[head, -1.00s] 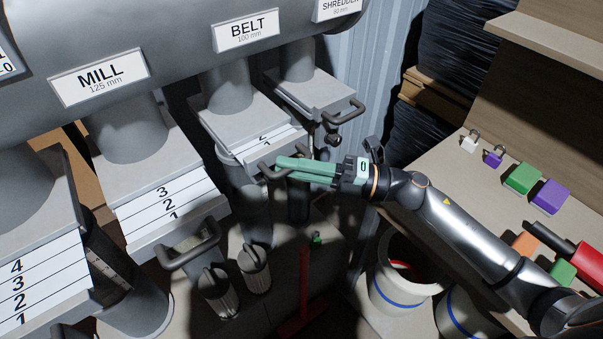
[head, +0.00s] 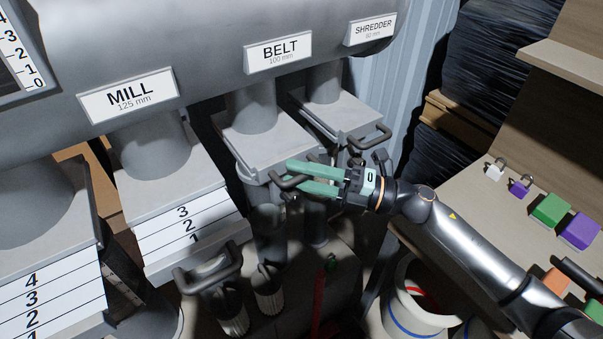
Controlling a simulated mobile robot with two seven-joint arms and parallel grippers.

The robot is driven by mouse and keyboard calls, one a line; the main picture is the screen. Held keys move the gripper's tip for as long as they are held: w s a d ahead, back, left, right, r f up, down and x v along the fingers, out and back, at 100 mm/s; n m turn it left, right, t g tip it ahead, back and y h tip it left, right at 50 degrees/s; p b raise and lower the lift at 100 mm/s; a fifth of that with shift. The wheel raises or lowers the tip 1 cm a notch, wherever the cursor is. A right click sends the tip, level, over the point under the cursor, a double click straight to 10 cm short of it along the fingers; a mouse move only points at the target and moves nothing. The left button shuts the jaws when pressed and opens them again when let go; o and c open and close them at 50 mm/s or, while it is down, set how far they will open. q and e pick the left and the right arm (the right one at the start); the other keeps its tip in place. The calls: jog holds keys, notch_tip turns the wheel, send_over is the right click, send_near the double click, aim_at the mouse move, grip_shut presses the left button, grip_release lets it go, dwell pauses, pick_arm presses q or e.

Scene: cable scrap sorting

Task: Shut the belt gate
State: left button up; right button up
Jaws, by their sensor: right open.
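The belt gate (head: 262,152) sits under the grey pipe stub below the BELT label (head: 280,52). No numbered scale strip shows on it, and its plate lies close in under the housing. Its dark handle (head: 283,184) points towards the front. My right gripper (head: 290,177) has green fingers, comes in from the right and is open at this handle. The fingers lie above and below part of the handle and hide some of it; I cannot tell whether they touch it. My left gripper is not in view.
The mill gate (head: 180,208) at left is drawn out with numbers showing. The shredder gate's handle (head: 372,139) is just behind my right gripper. A bench (head: 470,205) at right holds padlocks and coloured blocks. A white bucket (head: 408,308) stands below my right arm.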

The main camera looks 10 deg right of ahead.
jog(key=b+v, duration=0.3)
jog(key=v, duration=0.9)
jog(key=shift+d, duration=0.25)
jog(key=shift+s, duration=0.1)
